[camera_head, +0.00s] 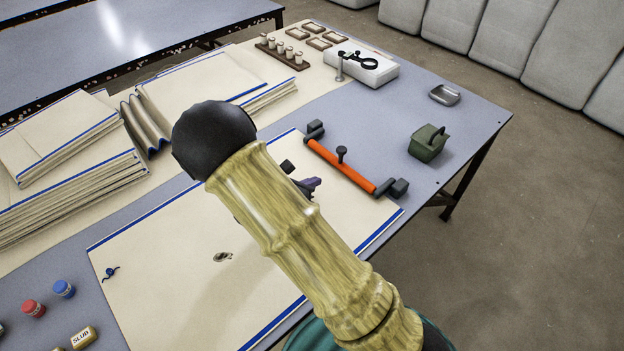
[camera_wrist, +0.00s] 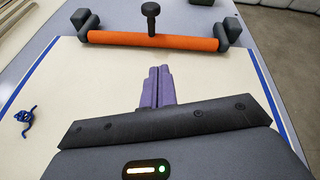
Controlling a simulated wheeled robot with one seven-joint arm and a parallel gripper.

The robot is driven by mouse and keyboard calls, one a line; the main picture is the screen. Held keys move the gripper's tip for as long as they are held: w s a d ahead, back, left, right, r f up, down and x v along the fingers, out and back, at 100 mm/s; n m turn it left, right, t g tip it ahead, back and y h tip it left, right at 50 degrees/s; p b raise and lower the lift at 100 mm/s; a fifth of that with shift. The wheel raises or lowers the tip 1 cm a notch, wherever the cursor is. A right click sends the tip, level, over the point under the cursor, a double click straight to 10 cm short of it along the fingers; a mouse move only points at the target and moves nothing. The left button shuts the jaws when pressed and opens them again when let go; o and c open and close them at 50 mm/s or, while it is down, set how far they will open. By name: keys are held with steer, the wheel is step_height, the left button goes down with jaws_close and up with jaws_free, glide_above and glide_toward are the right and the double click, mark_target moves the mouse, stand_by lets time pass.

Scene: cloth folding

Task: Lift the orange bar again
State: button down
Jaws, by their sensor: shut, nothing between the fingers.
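The orange bar (camera_head: 341,167) lies across the far right part of the cream cloth (camera_head: 160,257), between two dark end blocks, with a dark knob (camera_head: 342,152) standing up at its middle. In the wrist view the orange bar (camera_wrist: 155,41) runs across the top, with its knob (camera_wrist: 150,10) upright. My gripper (camera_wrist: 160,72) has its purple fingers shut together with nothing between them. It is above the cloth on the near side of the bar and apart from it. In the head view my arm hides most of the gripper; a purple fingertip (camera_head: 312,183) shows.
A green box with a handle (camera_head: 428,143) and a small metal tray (camera_head: 444,95) stand right of the bar. Folded cloth stacks (camera_head: 70,190) lie at left. A white box (camera_head: 361,69) is at the back. A blue thread piece (camera_wrist: 25,117) lies on the cloth.

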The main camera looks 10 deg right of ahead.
mark_target(341, 157)
steer(key=x, duration=0.7)
steer(key=shift+w+d+f, duration=0.15)
steer(key=shift+d+f, duration=0.05)
steer(key=shift+d, duration=0.1)
steer(key=shift+w+d+r, duration=0.15)
steer(key=shift+w+r, duration=0.25)
steer(key=shift+r, duration=0.2)
steer(key=shift+w+d+r, duration=0.15)
steer(key=shift+w+r, duration=0.25)
steer(key=shift+r, duration=0.2)
steer(key=shift+w+d+r, duration=0.2)
steer(key=shift+w+r, duration=0.15)
steer(key=shift+r, duration=0.05)
steer(key=shift+r+p, duration=0.15)
steer(key=shift+p, duration=0.15)
steer(key=shift+d+r+y+p, duration=0.15)
steer(key=shift+y+p, duration=0.15)
steer(key=shift+p, duration=0.05)
